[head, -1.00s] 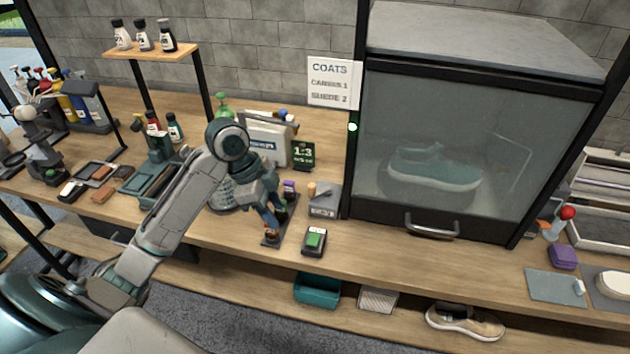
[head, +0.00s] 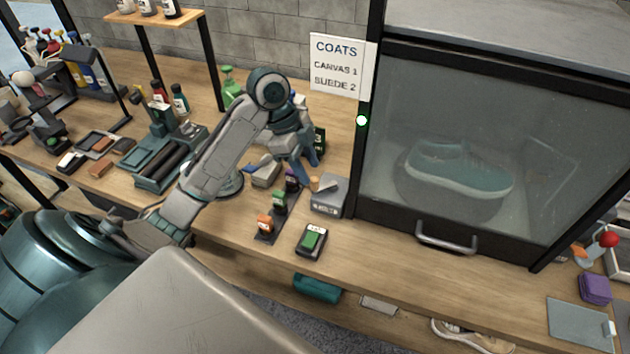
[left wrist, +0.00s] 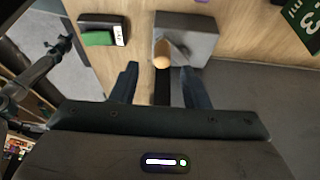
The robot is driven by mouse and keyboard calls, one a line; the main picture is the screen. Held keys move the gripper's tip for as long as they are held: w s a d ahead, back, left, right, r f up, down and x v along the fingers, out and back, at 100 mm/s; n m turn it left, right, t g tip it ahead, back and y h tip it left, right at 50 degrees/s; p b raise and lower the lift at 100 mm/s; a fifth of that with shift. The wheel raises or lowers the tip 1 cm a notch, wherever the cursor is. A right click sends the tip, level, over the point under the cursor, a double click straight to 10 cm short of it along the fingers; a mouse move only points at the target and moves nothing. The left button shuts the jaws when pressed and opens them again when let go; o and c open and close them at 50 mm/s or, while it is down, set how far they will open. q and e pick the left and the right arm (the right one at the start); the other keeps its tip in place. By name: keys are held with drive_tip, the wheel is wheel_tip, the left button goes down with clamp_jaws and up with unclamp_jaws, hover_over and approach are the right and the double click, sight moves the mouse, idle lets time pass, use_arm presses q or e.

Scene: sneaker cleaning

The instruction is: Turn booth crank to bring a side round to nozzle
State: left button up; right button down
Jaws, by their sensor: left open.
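The booth (head: 400,205) stands at the right with its glass door down. A teal sneaker (head: 458,168) is inside, seen dimly through the glass. The crank box (head: 329,200) is a small grey block at the booth's left front post, with a wooden crank knob (head: 315,184). In the left wrist view, the crank box (left wrist: 195,38) and knob (left wrist: 162,61) lie just ahead of the fingers. My left gripper (head: 306,172) is open and empty, close to the knob. In the left wrist view, the knob lines up between the open fingers (left wrist: 155,82), slightly beyond the tips. The nozzle cannot be made out.
A coats sign (head: 338,65) hangs beside the booth. A green light (head: 361,120) shows on the post.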

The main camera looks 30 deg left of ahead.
sight(314, 178)
use_arm(q)
drive_tip(key=x, duration=0.4)
drive_tip(key=shift+w, duration=0.2)
drive_tip(key=shift+d+f, duration=0.1)
drive_tip(key=shift+f, duration=0.25)
clamp_jaws()
use_arm(e)
drive_tip(key=shift+w+d, duration=0.3)
drive_tip(key=shift+w, duration=0.6)
